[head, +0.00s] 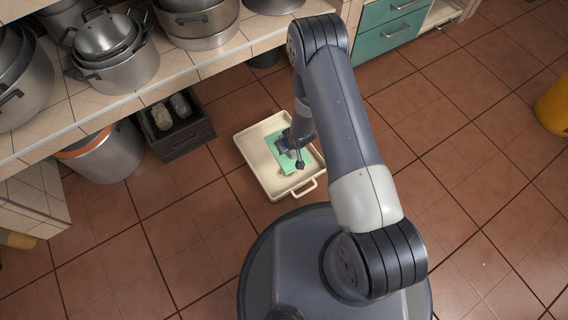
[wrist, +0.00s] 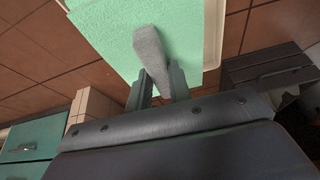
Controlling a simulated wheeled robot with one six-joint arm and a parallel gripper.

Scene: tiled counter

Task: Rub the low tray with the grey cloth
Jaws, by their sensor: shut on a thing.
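The low tray (head: 262,180) is cream, with a raised rim and a handle at its near right corner, and sits on the floor in the head view. A green sheet (head: 291,160) lies in it; the sheet also shows in the wrist view (wrist: 195,35). My gripper (head: 296,158) is over the tray, pointing down. In the wrist view my gripper (wrist: 160,78) is shut on the grey cloth (wrist: 148,50), a narrow folded strip that sticks out past the fingers over the green sheet. I cannot tell whether the cloth touches the sheet.
A tiled counter (head: 185,68) with metal pots (head: 120,65) runs along the upper left. A dark crate (head: 178,138) and a large pot (head: 102,155) stand on the floor below it. A yellow object (head: 555,108) is at the far right. The tiled floor right of my arm is clear.

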